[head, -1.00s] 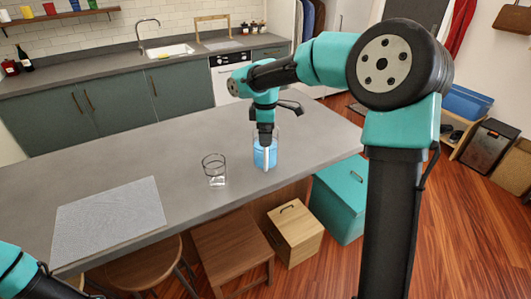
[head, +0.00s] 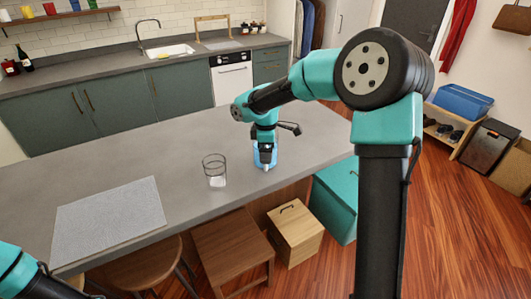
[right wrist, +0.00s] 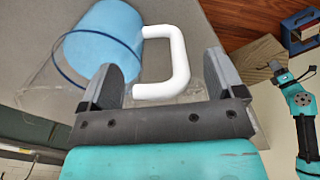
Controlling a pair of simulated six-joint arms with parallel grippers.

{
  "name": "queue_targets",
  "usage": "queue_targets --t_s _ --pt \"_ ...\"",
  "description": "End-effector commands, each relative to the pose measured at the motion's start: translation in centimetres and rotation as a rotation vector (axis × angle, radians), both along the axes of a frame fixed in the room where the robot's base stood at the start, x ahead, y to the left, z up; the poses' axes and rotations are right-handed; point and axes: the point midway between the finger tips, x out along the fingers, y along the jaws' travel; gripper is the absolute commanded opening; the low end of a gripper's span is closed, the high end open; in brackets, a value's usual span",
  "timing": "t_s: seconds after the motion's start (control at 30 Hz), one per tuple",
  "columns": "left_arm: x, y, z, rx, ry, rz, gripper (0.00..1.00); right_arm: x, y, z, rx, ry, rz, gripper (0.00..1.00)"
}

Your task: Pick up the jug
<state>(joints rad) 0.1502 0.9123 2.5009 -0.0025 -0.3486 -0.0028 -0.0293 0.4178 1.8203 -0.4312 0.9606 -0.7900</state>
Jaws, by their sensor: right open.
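The jug (head: 274,156) stands on the grey counter, clear-walled with blue contents; my right gripper hides part of it in the head view. In the right wrist view the blue jug (right wrist: 100,42) is at upper left, with its white handle (right wrist: 182,62) pointing right. My right gripper (head: 265,163) is open at the handle side. In the wrist view its two fingers (right wrist: 160,78) lie on either side of the handle, and I cannot tell whether they touch it. Only a link of my left arm shows at the lower left; its gripper is out of view.
A clear drinking glass (head: 214,170) stands on the counter just left of the jug. A grey mat (head: 108,218) lies farther left. The counter's front edge is close to the jug, with stools and boxes below. The counter behind is clear.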

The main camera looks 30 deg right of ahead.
Motion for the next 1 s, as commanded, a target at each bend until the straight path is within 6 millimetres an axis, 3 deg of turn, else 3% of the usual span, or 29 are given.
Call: queue_targets --t_s 0.53,1.0 --pt "0.0 0.0 0.0 0.0 0.0 0.0 0.0 0.01 0.0 -0.38 0.0 -0.001 0.0 0.87" --pt "0.0 0.0 0.0 0.0 0.0 0.0 0.0 0.0 0.01 -0.39 0.0 0.0 0.0 0.42"
